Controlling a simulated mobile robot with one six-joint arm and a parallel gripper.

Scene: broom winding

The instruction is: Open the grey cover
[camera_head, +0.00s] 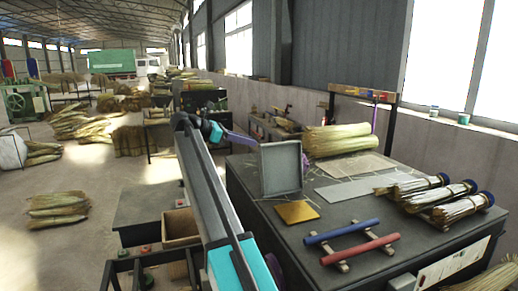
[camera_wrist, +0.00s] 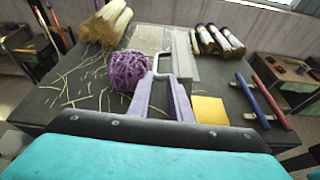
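The grey cover (camera_head: 281,168) stands upright on the dark worktop, its flat framed face toward the head camera. In the wrist view the grey cover (camera_wrist: 183,58) shows nearly edge-on, with a pale loop handle on its left side. My gripper (camera_wrist: 163,80) has its two purple fingers apart, with a gap between them. The tips are close to the ends of the handle; I cannot tell whether they touch it.
A yellow plate (camera_head: 297,212) lies in front of the cover. A purple twine ball (camera_wrist: 128,70) lies left of it in the wrist view. A blue rod (camera_head: 341,231) and a red rod (camera_head: 360,249) lie at front right. Straw bundles (camera_head: 338,140) and bound brooms (camera_head: 462,208) occupy the back and right.

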